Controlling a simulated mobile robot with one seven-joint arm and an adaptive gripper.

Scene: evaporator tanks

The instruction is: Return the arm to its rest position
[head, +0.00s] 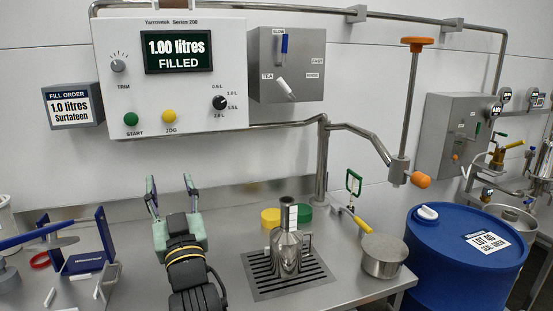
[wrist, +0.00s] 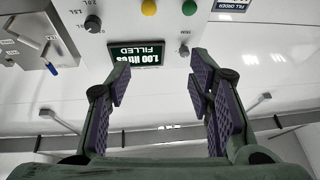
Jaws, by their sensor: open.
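My gripper (head: 172,192) is raised above the steel bench, left of centre in the head view, with its fingers pointing up toward the wall. Its two green fingers with purple pads are spread apart and nothing is between them; the wrist view also shows the open, empty fingers (wrist: 160,95). My arm reaches up from the bottom edge of the head view. The white filler panel (head: 190,85) is on the wall beyond the gripper, and its display (head: 178,52) reads 1.00 litres filled. The wrist view shows this display (wrist: 136,65) upside down.
A steel jug (head: 287,250) stands on a drain grate (head: 262,284) right of my gripper. Yellow (head: 270,218) and green lids lie behind it. A steel pot (head: 383,257) and a blue drum (head: 455,265) stand at right. A blue stand (head: 105,235) is at left.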

